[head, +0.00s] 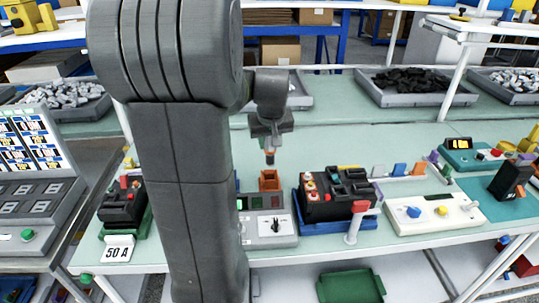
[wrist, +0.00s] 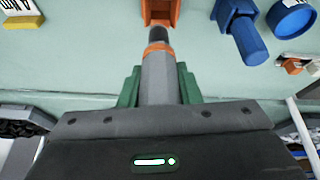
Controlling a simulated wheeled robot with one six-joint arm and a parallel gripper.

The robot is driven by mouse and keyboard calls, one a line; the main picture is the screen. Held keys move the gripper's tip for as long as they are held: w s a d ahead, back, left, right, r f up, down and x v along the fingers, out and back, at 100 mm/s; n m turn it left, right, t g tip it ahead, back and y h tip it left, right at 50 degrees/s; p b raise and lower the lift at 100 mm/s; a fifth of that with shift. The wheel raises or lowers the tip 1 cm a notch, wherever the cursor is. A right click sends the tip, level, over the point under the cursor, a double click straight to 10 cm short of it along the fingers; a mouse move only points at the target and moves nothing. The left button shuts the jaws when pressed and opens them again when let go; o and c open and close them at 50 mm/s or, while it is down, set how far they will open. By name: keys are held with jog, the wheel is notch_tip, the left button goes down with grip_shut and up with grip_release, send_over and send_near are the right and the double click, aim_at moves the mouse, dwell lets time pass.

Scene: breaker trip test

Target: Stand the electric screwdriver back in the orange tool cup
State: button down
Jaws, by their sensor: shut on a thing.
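The electric screwdriver (wrist: 158,78) is a grey cylinder with an orange band and a dark end. My gripper (wrist: 158,88) is shut on it, with green fingers on both sides. In the head view my gripper (head: 271,138) hangs over the table, and the screwdriver's end (head: 269,158) points down, roughly upright. The orange tool cup (head: 269,181) stands just below that end. In the wrist view the cup (wrist: 174,12) is at the top edge, partly cut off, right by the dark end. The end appears just above the cup; I cannot tell if it touches the rim.
A grey panel with a dial (head: 268,231) is in front of the cup. A black breaker unit on a blue base (head: 337,194) stands close on the right. In the wrist view a blue holder (wrist: 240,30) is right of the cup. My arm hides the table on the left.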

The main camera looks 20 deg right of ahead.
aim_at(269, 161)
jog(key=shift+w+r, duration=0.1)
jog(key=shift+r, duration=0.65)
jog(key=shift+w+d+f+n+g+y+p, duration=0.15)
jog(key=shift+f+g+p, duration=0.1)
jog(key=shift+f+p, duration=0.2)
jog(key=shift+w+a+f+n+g+y+p, duration=0.15)
jog(key=shift+f+g+p, duration=0.1)
jog(key=shift+f+p, duration=0.15)
jog(key=shift+w+d+f+n+g+y+p, duration=0.1)
jog(key=shift+w+f+n+g+y+p, duration=0.2)
jog(key=shift+f, duration=0.35)
jog(key=shift+w+d+f+n+g+p, duration=0.1)
jog(key=shift+f+g+p, duration=0.2)
jog(key=shift+f+p, duration=0.25)
jog(key=shift+f+b, duration=1.9)
jog(key=shift+f, duration=0.95)
jog(key=c, duration=1)
grip_release()
jog(key=shift+o, duration=0.2)
jog(key=s+r, duration=0.1)
jog(key=r, duration=0.3)
jog(key=s+r, duration=0.1)
jog(key=r, duration=0.8)
jog(key=shift+s+r, duration=0.35)
jog(key=shift+s, duration=0.05)
jog(key=shift+f, duration=0.1)
